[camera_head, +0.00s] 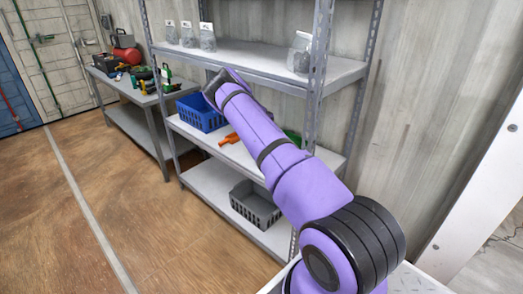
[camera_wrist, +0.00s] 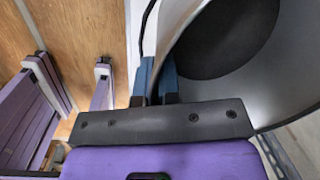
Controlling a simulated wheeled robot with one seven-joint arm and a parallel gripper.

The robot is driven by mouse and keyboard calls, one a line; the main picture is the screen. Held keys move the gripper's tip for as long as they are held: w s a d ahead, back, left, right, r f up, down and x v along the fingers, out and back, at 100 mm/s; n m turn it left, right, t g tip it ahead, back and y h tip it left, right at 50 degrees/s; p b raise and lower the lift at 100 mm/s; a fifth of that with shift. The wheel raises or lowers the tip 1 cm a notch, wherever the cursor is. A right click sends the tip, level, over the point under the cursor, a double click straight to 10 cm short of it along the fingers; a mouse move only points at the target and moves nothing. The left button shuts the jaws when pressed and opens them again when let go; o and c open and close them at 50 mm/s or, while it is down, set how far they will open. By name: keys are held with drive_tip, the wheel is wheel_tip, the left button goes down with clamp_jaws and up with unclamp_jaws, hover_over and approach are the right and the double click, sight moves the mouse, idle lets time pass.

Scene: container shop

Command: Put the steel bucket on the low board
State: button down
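The steel bucket (camera_wrist: 207,75) fills the upper right of the wrist view, tilted, with its dark round inside facing the camera. My gripper (camera_wrist: 157,80) has its two blue fingers close together on either side of the bucket's thin wall, near the rim. The fingertips are partly hidden. In the head view neither bucket nor fingers can be made out; my purple arm reaches up and away toward the shelf rack. The low board (camera_head: 210,188) is the rack's bottom shelf, partly hidden by my arm.
A grey crate (camera_head: 252,212) stands on the low board's right part; its left part is bare. The middle shelf holds a blue basket (camera_head: 200,112) and an orange tool (camera_head: 230,139). Rack posts (camera_head: 318,80) flank the shelves. A workbench (camera_head: 150,95) with tools stands at left.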

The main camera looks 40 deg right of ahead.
drive_tip(key=c, duration=1.2)
unclamp_jaws()
drive_tip(key=shift+c, duration=0.2)
drive_tip(key=shift+f, duration=0.15)
wheel_tip(320, 180, up, 8)
drive_tip(key=s, duration=0.1)
drive_tip(key=shift+a+f, duration=0.2)
